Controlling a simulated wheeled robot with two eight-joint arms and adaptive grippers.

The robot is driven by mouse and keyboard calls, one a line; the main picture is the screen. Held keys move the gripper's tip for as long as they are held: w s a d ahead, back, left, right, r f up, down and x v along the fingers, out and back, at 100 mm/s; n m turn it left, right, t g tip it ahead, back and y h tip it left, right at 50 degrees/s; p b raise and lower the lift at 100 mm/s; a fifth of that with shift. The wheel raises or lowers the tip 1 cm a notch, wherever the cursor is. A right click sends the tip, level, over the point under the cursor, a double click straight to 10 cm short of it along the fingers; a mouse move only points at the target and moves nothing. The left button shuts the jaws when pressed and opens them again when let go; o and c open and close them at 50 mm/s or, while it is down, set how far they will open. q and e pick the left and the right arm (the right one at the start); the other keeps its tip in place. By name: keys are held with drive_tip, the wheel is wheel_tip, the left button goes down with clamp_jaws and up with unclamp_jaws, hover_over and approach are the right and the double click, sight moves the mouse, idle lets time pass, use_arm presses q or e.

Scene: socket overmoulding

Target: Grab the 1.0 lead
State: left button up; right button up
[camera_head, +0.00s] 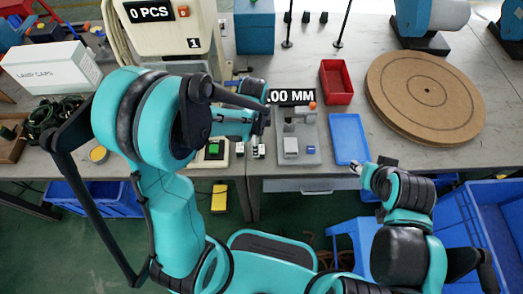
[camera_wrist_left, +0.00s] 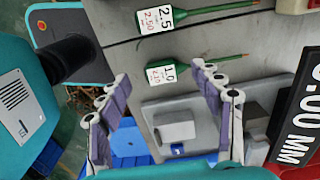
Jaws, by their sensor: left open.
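The 1.0 lead (camera_wrist_left: 161,73) lies on the grey bench in the left wrist view, with a green body, a white 1.0 tag and a thin green stem pointing right. The 2.5 lead (camera_wrist_left: 157,19), similar in shape, lies beyond it, apart from it. My left gripper (camera_wrist_left: 160,76) is open, its two fingers on either side of the 1.0 tag in the picture; I see no contact. In the head view my left gripper (camera_head: 249,149) is over the bench's front part, and I cannot make out the leads there. My right gripper (camera_head: 357,168) is at the bench's front edge; its jaws are unclear.
A grey fixture (camera_head: 296,137) with a light block stands near the left gripper, behind it a black MM sign (camera_head: 291,96). A blue tray (camera_head: 348,138), a red bin (camera_head: 336,81) and a round brown board (camera_head: 425,94) are to the right.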

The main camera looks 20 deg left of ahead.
sight(261, 138)
use_arm(q)
drive_tip(key=f, duration=0.1)
drive_tip(key=f+b, duration=0.1)
drive_tip(key=f, duration=0.1)
drive_tip(key=f+b, duration=0.1)
drive_tip(key=shift+d+f, duration=0.2)
drive_tip(key=shift+d, duration=0.05)
drive_tip(key=shift+r, duration=0.1)
drive_tip(key=shift+c, duration=0.4)
drive_tip(key=c, duration=1.2)
drive_tip(key=shift+r, duration=0.15)
